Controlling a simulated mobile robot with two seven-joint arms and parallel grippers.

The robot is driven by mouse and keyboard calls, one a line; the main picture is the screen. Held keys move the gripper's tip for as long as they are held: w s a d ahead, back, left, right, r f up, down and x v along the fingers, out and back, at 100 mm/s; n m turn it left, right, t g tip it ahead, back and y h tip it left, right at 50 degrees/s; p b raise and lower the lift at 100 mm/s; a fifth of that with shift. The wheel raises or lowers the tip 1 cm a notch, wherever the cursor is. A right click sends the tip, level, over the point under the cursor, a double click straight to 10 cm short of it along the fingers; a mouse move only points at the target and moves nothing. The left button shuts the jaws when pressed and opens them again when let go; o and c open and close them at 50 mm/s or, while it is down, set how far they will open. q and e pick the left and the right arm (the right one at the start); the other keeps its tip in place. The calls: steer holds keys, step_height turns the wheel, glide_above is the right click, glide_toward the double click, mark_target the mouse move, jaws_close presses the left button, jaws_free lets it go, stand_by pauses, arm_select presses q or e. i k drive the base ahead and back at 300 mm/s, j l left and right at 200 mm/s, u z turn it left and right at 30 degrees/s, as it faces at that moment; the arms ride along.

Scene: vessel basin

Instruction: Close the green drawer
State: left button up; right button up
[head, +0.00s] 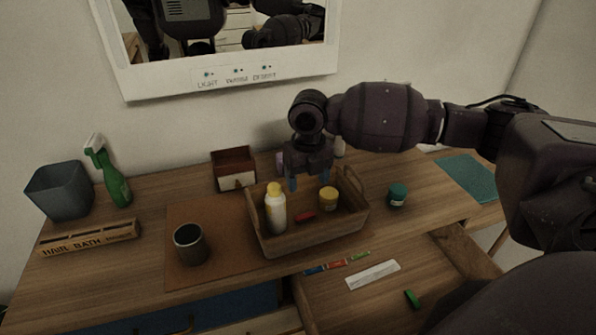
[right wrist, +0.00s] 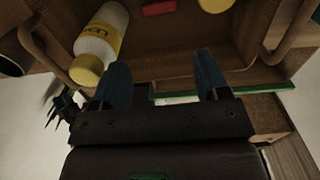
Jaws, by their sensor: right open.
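No drawer front that is plainly green shows in the head view. An open wooden drawer (head: 345,307) stands pulled out at the bottom right; its front face is out of sight or hidden by my right arm. A blue drawer front (head: 225,308) shows at the bottom left. My right gripper (head: 309,183) is open and empty, pointing down over the back of the wooden tray on the desk. In the right wrist view, its two blue fingers (right wrist: 162,72) are spread apart near the tray. My left gripper is not in view.
The wooden tray (head: 293,240) holds a white bottle (head: 277,213), a yellow-lidded jar (head: 328,199) and a red item (head: 305,217). A dark cup (head: 190,245) and a teal-lidded jar (head: 397,195) stand beside it. The drawer contains a white strip (head: 373,275) and a green block (head: 412,298).

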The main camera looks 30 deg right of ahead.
mark_target(433, 263)
steer(key=k, duration=1)
